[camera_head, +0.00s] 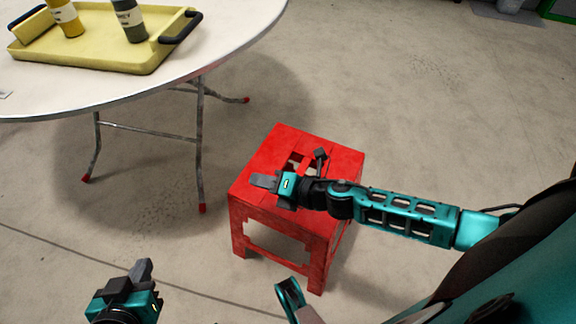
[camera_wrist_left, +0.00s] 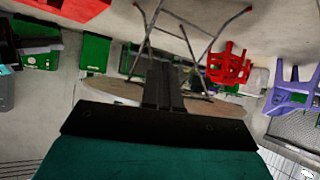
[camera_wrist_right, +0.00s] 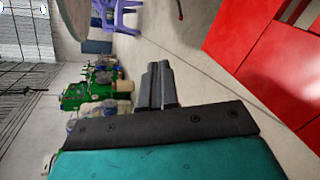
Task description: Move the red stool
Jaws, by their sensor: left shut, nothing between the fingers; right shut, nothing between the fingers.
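The red stool (camera_head: 330,165) stands upright on the floor in the middle of the head view. Its square top has a cut-out near the centre, and it fills the right of the right wrist view (camera_wrist_right: 255,45). My right gripper (camera_head: 262,181) is shut and empty, over the stool's top in the head view; I cannot tell whether it touches. Its closed fingers show in the right wrist view (camera_wrist_right: 160,82). My left gripper (camera_head: 142,270) is shut and empty, left of the stool and apart from it. Its closed fingers show in the left wrist view (camera_wrist_left: 163,85).
A round white table (camera_head: 225,45) on thin metal legs stands at the upper left. It bears a yellow tray (camera_head: 100,55) with bottles. Another red stool (camera_wrist_left: 230,65) and a purple stool (camera_wrist_left: 292,95) stand farther off. Open floor lies right of the stool.

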